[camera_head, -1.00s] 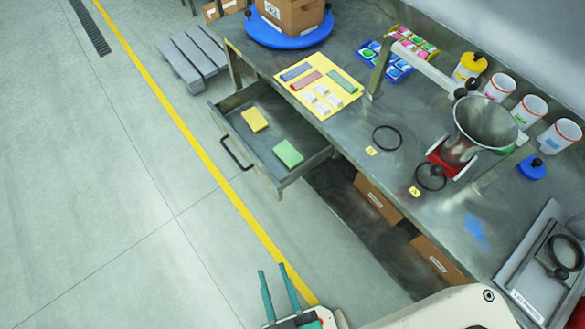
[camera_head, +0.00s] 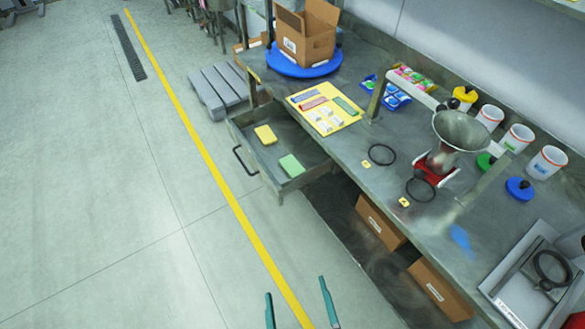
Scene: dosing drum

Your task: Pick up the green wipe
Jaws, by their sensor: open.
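The green wipe (camera_head: 291,165) lies flat in the open drawer (camera_head: 284,190) under the workbench, toward the drawer's near right end. A yellow wipe (camera_head: 265,134) lies in the same drawer, farther back and to the left, apart from the green one. My gripper (camera_head: 297,298) shows at the bottom edge of the picture, with its two teal fingers spread apart and nothing between them. It is well below the drawer in the picture, over the floor by the yellow line. The rest of the gripper is cut off by the frame.
The workbench (camera_head: 352,190) carries a yellow mat (camera_head: 347,122) with strips and packets, a steel funnel (camera_head: 461,130), black rings and white jars. Cardboard boxes (camera_head: 380,222) stand under it. A black handle (camera_head: 244,161) sticks out from the drawer front.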

